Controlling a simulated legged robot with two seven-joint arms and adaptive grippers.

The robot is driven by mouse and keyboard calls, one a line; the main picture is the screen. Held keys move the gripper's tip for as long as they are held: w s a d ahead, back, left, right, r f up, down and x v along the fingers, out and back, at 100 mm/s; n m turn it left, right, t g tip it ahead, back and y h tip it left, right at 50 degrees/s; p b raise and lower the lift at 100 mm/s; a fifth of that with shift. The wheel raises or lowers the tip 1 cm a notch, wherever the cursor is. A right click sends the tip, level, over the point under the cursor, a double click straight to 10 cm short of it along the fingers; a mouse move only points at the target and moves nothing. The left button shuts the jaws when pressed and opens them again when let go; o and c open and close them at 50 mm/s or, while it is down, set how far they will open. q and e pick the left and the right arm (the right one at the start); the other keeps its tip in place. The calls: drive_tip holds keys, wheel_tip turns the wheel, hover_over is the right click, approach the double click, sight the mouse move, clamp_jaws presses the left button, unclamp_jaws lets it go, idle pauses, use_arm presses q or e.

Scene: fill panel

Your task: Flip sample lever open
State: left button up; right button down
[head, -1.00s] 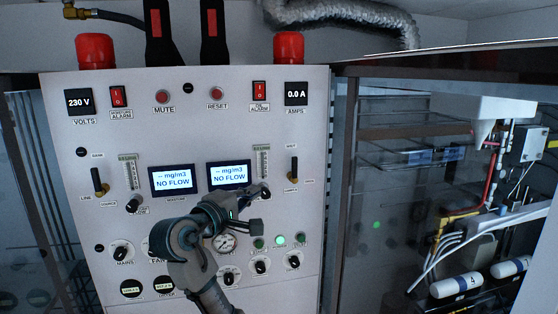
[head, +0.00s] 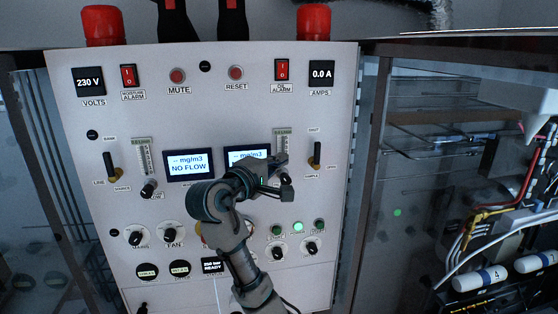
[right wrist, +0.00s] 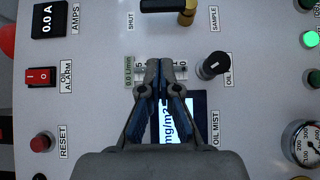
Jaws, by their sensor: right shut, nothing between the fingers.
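The sample lever (head: 317,152) is a black handle on a brass base at the right side of the white panel. It stands upright, its handle toward the SHUT label, with the SAMPLE label below its base. In the right wrist view the lever (right wrist: 165,6) is cut off by the top edge. My right gripper (head: 284,178) is just left of and below the lever, apart from it. In the right wrist view its blue-padded fingers (right wrist: 163,70) are closed and empty in front of the flow gauge and the oil mist display. My left gripper is not in view.
The oil mist display (head: 246,153) is partly hidden by my gripper. A black oil knob (right wrist: 213,65) sits close to the fingertips. A similar lever (head: 109,165) is at the panel's left. A glass-sided cabinet (head: 430,130) with tubing stands to the right.

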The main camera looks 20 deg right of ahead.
sight(317, 156)
drive_tip(key=d+p, duration=0.1)
drive_tip(key=d, duration=0.4)
drive_tip(key=w+d+p, duration=0.1)
drive_tip(key=d, duration=0.1)
drive_tip(key=shift+d+r+p, duration=0.15)
drive_tip(key=shift+d+p, duration=0.15)
drive_tip(key=shift+d, duration=0.25)
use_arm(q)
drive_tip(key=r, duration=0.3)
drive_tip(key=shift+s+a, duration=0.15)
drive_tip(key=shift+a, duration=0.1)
use_arm(e)
drive_tip(key=shift+a, duration=0.2)
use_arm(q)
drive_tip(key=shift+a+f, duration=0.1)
